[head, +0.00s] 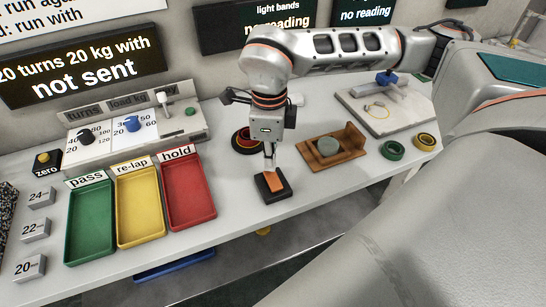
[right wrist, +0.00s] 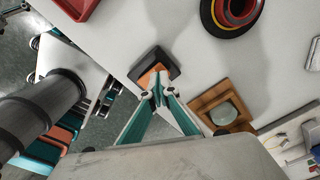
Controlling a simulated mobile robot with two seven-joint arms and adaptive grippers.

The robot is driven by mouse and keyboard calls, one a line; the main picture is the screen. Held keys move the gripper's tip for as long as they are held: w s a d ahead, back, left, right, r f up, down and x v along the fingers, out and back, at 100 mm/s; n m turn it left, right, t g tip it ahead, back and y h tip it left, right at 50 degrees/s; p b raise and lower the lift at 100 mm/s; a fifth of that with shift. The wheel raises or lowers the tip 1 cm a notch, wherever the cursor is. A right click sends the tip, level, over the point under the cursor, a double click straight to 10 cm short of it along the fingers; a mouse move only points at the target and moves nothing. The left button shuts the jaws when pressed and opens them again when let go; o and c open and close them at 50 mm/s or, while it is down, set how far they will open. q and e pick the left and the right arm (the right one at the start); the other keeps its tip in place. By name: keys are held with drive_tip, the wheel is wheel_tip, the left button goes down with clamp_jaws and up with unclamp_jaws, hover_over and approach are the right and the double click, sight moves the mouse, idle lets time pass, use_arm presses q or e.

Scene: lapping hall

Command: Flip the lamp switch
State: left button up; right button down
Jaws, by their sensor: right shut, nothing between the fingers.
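The lamp switch looks to be the small black box with an orange rocker (head: 275,183) near the front edge of the white bench. It also shows in the right wrist view, with the black box (right wrist: 170,62) partly behind my fingertips. My right gripper (head: 270,166) points down with its fingers shut and empty, its tips right at the orange rocker. In the right wrist view the right gripper (right wrist: 159,88) overlaps the rocker's near side. I cannot tell whether the tips touch it. My left gripper is not in view.
Green (head: 91,222), yellow (head: 140,207) and red (head: 188,191) trays lie left of the switch. A wooden holder (head: 351,140) with a grey disc stands to the right. A red and black ringed piece (head: 243,141) sits behind my gripper. A knob panel (head: 100,152) stands at the back left.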

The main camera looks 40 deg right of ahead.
sight(270, 173)
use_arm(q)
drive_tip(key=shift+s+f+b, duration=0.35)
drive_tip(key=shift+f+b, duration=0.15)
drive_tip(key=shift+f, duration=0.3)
use_arm(e)
drive_tip(key=shift+f, duration=1.2)
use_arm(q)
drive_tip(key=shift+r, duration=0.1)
use_arm(e)
drive_tip(key=shift+r, duration=0.15)
drive_tip(key=shift+r+p, duration=1.4)
drive_tip(key=shift+r, duration=0.5)
drive_tip(key=shift+r+p, duration=1.1)
drive_tip(key=shift+r, duration=0.5)
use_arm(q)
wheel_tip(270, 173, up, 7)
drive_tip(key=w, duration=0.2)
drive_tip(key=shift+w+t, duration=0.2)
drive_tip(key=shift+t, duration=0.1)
use_arm(e)
drive_tip(key=shift+f, duration=0.1)
